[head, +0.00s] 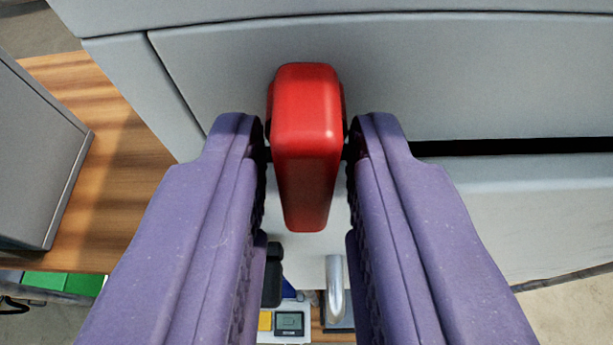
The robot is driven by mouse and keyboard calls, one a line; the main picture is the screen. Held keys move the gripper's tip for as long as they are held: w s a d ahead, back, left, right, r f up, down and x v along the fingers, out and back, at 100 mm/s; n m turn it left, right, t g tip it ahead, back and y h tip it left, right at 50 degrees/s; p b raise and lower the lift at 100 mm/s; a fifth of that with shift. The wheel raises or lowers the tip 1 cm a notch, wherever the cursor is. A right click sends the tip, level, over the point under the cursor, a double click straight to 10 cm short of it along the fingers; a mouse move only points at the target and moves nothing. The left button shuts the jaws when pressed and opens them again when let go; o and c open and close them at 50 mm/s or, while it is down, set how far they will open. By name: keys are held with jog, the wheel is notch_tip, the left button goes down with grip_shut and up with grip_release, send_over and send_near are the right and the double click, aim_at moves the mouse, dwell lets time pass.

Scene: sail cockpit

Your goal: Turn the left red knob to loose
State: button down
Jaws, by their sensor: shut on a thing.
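The red knob (306,150) is a rounded, elongated handle on the front of a grey panel (420,75), in the upper middle of the head view. Its long side runs roughly up and down in the picture. My gripper (306,145) has two purple fingers, one on each side of the knob, and is shut on it near the fingertips. The knob's mount behind it is hidden. No other red knob and no markings for loose show in this view.
A dark slot (510,147) runs along the panel at right. A wooden surface (120,170) and a grey box (35,160) are at left. Below the knob are a metal handle (336,290), a black lever (272,275) and a small device with a display (289,322).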

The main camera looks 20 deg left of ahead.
jog(key=shift+n+h, duration=0.3)
dwell(0.4)
jog(key=c, duration=1.1)
grip_release()
jog(key=b+v, duration=0.1)
jog(key=v, duration=0.6)
jog(key=shift+s+b, duration=0.35)
jog(key=shift+r, duration=0.1)
jog(key=shift+d, duration=0.1)
